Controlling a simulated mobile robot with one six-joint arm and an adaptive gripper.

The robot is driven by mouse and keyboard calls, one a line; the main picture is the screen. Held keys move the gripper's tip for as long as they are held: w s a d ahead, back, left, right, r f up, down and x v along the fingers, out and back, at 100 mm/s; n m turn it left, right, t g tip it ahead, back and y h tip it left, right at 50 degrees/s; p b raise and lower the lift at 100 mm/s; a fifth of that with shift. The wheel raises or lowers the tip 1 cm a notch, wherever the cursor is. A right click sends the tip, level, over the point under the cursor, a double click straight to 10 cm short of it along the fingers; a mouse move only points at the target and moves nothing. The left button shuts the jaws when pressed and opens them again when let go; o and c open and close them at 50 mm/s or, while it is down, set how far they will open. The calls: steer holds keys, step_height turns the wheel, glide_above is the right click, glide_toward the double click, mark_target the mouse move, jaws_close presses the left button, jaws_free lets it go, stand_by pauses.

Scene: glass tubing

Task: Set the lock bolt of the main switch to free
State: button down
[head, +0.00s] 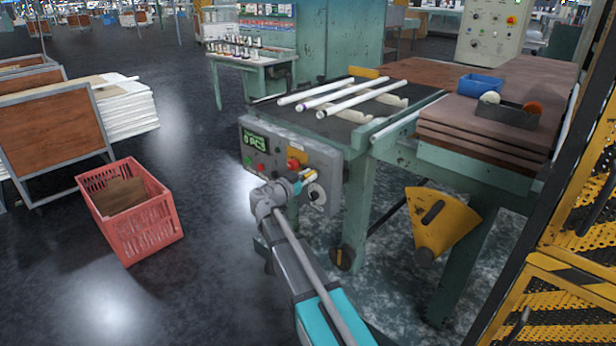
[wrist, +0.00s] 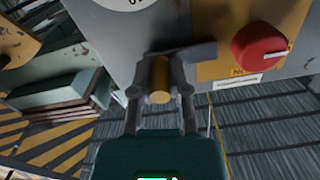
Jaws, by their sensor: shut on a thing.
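The main switch is a red knob (head: 293,163) on a yellow plate of the grey control panel (head: 262,152); in the wrist view the red knob (wrist: 260,46) is at the right. The lock bolt shows there as a short brass-coloured pin (wrist: 160,80), with a grey bar (wrist: 196,55) behind it reaching toward the red knob. My gripper (wrist: 160,90) is shut on the brass pin, one finger on each side. In the head view my gripper (head: 302,184) is at the panel's lower right and partly hides the bolt area. The bolt's exact setting cannot be told.
The green bench (head: 358,190) with white tubes (head: 350,100) is behind. A yellow hopper-shaped part (head: 440,222) hangs at right. A red crate (head: 140,232) stands on the floor at left, with free floor between.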

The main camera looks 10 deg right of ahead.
mark_target(325, 176)
steer(key=shift+s+d, duration=1.3)
steer(key=shift+s, duration=0.25)
steer(key=c, duration=0.6)
jaws_free()
steer(key=shift+a, duration=0.2)
steer(key=v, duration=1.1)
steer(key=shift+s+a, duration=0.25)
steer(key=shift+a, duration=0.05)
